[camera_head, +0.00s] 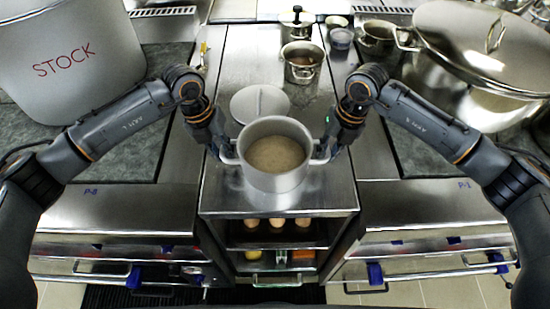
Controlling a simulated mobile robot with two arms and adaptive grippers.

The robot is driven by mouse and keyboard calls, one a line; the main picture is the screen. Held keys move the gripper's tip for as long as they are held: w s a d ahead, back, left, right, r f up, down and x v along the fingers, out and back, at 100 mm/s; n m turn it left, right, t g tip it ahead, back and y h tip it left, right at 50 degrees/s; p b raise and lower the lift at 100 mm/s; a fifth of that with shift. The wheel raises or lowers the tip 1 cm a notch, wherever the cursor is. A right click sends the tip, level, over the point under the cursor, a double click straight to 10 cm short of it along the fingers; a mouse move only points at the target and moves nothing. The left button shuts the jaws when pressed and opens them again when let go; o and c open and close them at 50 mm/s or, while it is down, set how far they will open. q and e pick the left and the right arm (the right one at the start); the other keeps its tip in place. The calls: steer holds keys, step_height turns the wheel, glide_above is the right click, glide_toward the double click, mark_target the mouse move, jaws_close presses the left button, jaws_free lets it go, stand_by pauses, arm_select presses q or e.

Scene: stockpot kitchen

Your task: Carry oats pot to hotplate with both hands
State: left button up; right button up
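The oats pot (274,178) is a light metal pot with a beige filling, upright near the front edge of the steel counter in the middle. It has a loop handle on each side. My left gripper (229,155) is at its left handle and my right gripper (322,155) is at its right handle. Both seem to touch the handles, but the fingers are small and partly hidden, so I cannot tell if they are closed. I cannot tell if the pot's base rests on the counter. No surface is clearly identifiable as the hotplate.
A round lid (260,103) lies behind the pot. A small pot (302,62) stands further back. A large STOCK pot (70,55) is at the left, and a big lidded steel pot (470,75) at the right. Open shelves (275,258) lie below the counter.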

arm_select(q)
jaws_close()
arm_select(e)
jaws_close()
arm_select(q)
steer(key=shift+w+r, duration=0.1)
steer(key=shift+r, duration=0.15)
arm_select(e)
steer(key=shift+w+r, duration=0.15)
steer(key=shift+r, duration=0.05)
